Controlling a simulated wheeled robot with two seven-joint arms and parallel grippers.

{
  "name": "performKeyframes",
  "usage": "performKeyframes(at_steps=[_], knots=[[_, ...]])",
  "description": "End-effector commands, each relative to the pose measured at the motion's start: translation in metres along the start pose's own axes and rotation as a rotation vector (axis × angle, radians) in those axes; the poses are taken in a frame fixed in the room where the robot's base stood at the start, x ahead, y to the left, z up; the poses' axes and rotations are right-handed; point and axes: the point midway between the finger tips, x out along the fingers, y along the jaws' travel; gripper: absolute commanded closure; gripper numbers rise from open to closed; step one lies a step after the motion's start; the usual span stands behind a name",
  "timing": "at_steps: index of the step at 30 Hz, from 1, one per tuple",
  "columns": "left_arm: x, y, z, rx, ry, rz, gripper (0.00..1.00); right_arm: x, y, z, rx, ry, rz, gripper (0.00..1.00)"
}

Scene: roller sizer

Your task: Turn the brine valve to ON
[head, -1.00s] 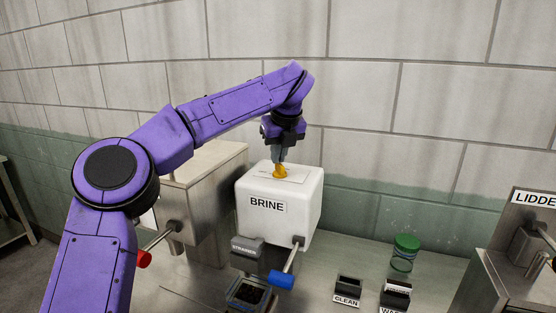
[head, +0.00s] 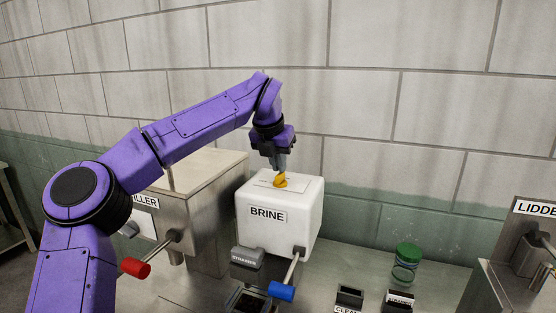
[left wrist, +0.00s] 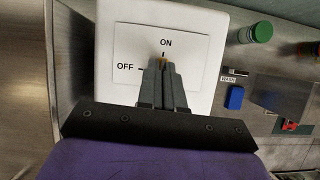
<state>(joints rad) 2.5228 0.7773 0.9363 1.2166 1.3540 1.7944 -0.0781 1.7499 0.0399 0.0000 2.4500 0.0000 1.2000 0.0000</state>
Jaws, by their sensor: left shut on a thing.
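The white brine tank (head: 300,222) stands on the steel counter, marked BRINE on its front. A yellow-orange valve handle (head: 281,181) sits on the plate on its top. My left gripper (head: 280,169) points down from above and is shut on this handle. In the left wrist view, the plate (left wrist: 195,45) on the tank carries ON at the top and OFF at the left. A small bit of the handle (left wrist: 163,60) shows at the fingertips, just below ON; my fingers hide the rest, so its exact pointing is hard to tell. My right gripper is not in view.
A steel filler box (head: 205,180) with a red-ended lever (head: 135,268) stands left of the tank. A blue-ended lever (head: 281,292) and grey strainer block (head: 247,257) are in front. A green-lidded jar (head: 407,254) and small dark holders stand to the right.

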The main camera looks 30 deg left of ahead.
Motion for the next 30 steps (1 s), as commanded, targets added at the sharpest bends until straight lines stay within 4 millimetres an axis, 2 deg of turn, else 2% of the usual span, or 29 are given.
performKeyframes(at_steps=[1, 20, 21, 22, 24, 30], knots=[[0.0244, -0.0048, -0.0181, 0.012, 0.080, -0.008, 1.00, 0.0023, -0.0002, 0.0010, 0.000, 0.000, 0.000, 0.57], [0.0252, -0.0057, -0.0185, 0.056, 0.080, -0.027, 1.00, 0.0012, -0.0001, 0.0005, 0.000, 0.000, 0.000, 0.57], [0.0252, -0.0058, -0.0185, 0.056, 0.080, -0.027, 0.84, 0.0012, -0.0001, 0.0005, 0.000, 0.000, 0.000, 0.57], [0.0252, -0.0058, -0.0184, 0.056, 0.080, -0.027, 0.75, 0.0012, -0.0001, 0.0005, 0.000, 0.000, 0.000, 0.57], [0.0252, -0.0061, -0.0184, 0.056, 0.080, -0.027, 0.61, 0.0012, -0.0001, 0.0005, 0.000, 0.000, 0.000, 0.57], [0.0252, -0.0070, -0.0181, 0.057, 0.080, -0.027, 0.61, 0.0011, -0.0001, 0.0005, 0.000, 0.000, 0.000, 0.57]])
